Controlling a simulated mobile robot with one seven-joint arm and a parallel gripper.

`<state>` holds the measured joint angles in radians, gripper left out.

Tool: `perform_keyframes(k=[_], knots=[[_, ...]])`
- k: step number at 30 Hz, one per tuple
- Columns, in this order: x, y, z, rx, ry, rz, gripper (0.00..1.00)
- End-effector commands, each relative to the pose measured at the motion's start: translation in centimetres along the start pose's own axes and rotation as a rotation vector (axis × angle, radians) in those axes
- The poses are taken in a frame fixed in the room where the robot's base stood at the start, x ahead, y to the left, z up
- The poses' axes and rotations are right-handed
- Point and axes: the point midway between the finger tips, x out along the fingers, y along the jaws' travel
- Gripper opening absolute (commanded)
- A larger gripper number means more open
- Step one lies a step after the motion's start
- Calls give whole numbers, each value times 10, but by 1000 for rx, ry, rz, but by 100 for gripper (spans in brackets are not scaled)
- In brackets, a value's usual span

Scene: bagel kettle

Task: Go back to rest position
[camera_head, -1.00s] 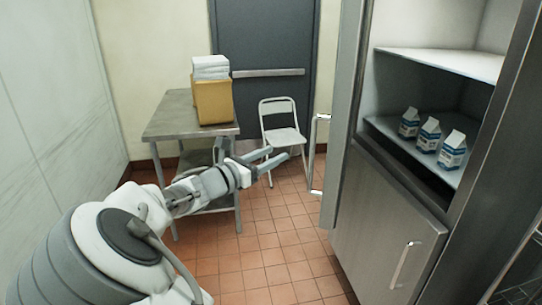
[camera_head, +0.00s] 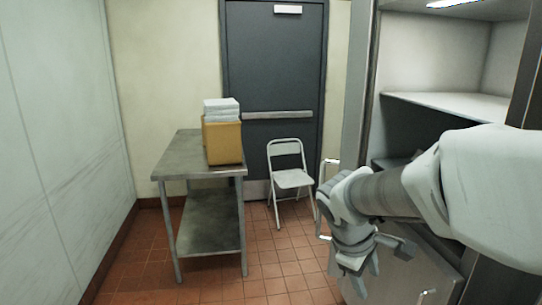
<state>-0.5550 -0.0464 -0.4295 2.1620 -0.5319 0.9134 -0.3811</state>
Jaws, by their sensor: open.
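My gripper (camera_head: 377,257) is in the lower right of the head view, at the end of my white and grey arm. Its fingers are apart with nothing seen between them. It hangs in front of the open metal fridge (camera_head: 447,103), pointing down and a little right. My arm comes in from the right edge and covers the fridge's lower shelf and much of its lower front. The milk cartons do not show now.
A metal table (camera_head: 180,160) with a cardboard box (camera_head: 223,142) and white stack (camera_head: 221,108) stands left of centre. A folding chair (camera_head: 292,180) stands before the dark door (camera_head: 275,75). The tiled floor (camera_head: 265,270) is clear in the middle.

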Motion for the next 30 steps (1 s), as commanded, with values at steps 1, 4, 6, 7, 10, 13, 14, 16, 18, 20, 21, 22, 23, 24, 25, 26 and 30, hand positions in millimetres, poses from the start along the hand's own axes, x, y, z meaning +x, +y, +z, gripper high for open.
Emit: perform_keyframes(k=[1,4,6,7,10,13,14,16,18,20,21,22,23,24,25,26,30], knots=[[-8,-6,11,79,42,-29,52],[-24,-22,26,227,115,-86,52],[-36,-33,36,327,164,-119,52],[-41,-38,40,370,183,-132,52],[-58,-54,52,510,246,-169,52],[-73,-71,63,639,303,-197,52],[-76,-75,66,673,317,-203,52],[-84,-85,70,746,347,-215,52],[-89,-93,74,804,370,-222,52],[-92,-98,76,841,383,-227,52],[-93,-101,77,860,391,-229,52],[-94,-102,77,871,395,-231,52],[-94,-104,77,878,398,-232,52],[-95,-105,78,886,400,-232,52],[-95,-105,78,890,401,-233,52],[-95,-106,78,892,401,-234,52],[-95,-106,78,892,401,-234,52]])
